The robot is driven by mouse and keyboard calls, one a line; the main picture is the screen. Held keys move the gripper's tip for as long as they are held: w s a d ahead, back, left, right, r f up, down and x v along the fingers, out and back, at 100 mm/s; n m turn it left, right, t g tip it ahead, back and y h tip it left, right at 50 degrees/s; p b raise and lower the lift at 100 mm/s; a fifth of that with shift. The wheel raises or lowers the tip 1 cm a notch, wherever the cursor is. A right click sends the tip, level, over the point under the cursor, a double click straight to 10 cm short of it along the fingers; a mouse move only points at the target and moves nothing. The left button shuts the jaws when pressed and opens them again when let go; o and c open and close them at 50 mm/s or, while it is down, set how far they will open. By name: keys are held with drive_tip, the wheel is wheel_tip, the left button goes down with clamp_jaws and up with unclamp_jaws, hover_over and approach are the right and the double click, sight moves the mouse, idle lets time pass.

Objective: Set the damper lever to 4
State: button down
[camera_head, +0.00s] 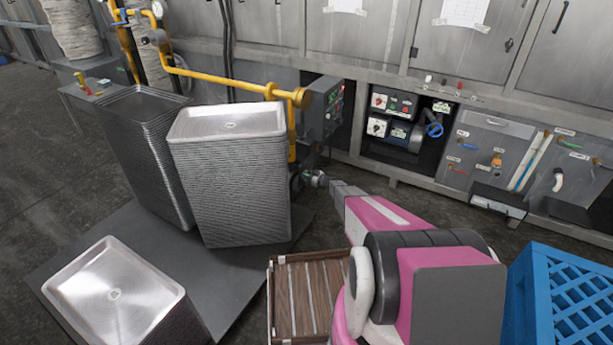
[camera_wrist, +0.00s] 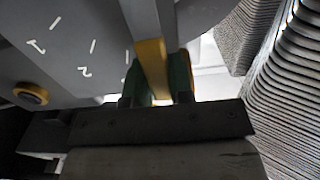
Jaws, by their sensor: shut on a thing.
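The damper lever (camera_wrist: 149,50) is a grey bar with a yellow end in the wrist view. My gripper (camera_wrist: 160,80) is shut on its yellow part, with a green finger on either side. Behind it is a grey scale plate (camera_wrist: 60,65) with white ticks and the numbers 1 and 2. The lever crosses the plate to the right of 2, just right of a third tick. Any number below that tick is hidden by my gripper. In the head view my gripper (camera_head: 318,180) is beside the stacked trays, and the lever cannot be made out.
Tall stacks of metal trays (camera_head: 230,180) stand close left of my gripper, their ridged edges (camera_wrist: 290,80) also in the wrist view. A control box (camera_head: 325,108) and yellow pipe (camera_head: 225,82) are behind. A blue crate (camera_head: 535,300) is at right, a wooden slatted crate (camera_head: 285,300) in front.

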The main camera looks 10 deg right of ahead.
drive_tip(key=shift+s+f, duration=0.1)
drive_tip(key=shift+s, duration=0.05)
drive_tip(key=c, duration=1)
unclamp_jaws()
drive_tip(key=v, duration=1.1)
